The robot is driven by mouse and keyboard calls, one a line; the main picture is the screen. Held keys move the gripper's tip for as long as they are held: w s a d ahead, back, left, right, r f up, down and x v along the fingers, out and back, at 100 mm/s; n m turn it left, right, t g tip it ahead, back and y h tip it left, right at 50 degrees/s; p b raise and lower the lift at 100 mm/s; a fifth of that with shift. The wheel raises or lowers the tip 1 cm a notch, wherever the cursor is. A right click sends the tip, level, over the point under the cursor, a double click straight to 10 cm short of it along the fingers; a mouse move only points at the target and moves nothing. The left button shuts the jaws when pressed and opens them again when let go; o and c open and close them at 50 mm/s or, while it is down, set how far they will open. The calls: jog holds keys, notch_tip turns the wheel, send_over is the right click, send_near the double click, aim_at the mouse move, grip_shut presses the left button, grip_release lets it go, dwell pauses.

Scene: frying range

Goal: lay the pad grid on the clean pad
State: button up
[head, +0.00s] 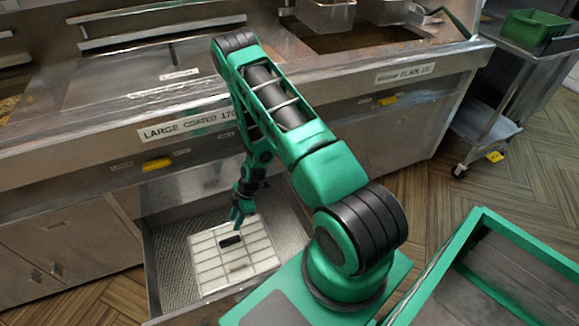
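A pale rectangular pad (212,284) with darker grid lines across it lies in the open metal drawer under the fryer. The grid (262,252) appears to lie flat over the pad, but at this size I cannot tell whether the two touch all over. A small dark piece (230,241) and a small tan piece (240,266) show on the grid. My gripper (237,226) points down at the far edge of the grid, close above or touching it. Its fingers are too small to show whether they are open or hold anything.
The drawer (176,262) has a perforated or mesh floor, bare around the pad. The fryer front (190,130) rises behind it. A green-rimmed bin (490,215) stands at the lower right. A steel cart (487,115) with a green crate (532,30) stands at the upper right.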

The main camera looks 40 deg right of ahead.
jog(key=s+d+r+m+h, duration=0.1)
jog(key=d+r+m, duration=0.25)
jog(key=r, duration=0.75)
jog(key=s+d+r+m+h, duration=0.15)
jog(key=d+r, duration=0.25)
jog(key=r, duration=0.6)
jog(key=s+d+r+m+h, duration=0.1)
jog(key=s+d+r+m, duration=0.2)
jog(key=r, duration=0.8)
jog(key=s+d+r+m, duration=0.1)
jog(key=s+r+m, duration=0.5)
jog(key=s+r, duration=0.3)
jog(key=s+d+r+m+g, duration=0.1)
jog(key=s+r+m, duration=0.5)
jog(key=s+r, duration=0.4)
jog(key=s, duration=0.5)
jog(key=shift+s+d+r+m, duration=0.15)
jog(key=shift+s+d+m, duration=0.1)
jog(key=shift+m, duration=0.15)
jog(key=shift+h, duration=0.25)
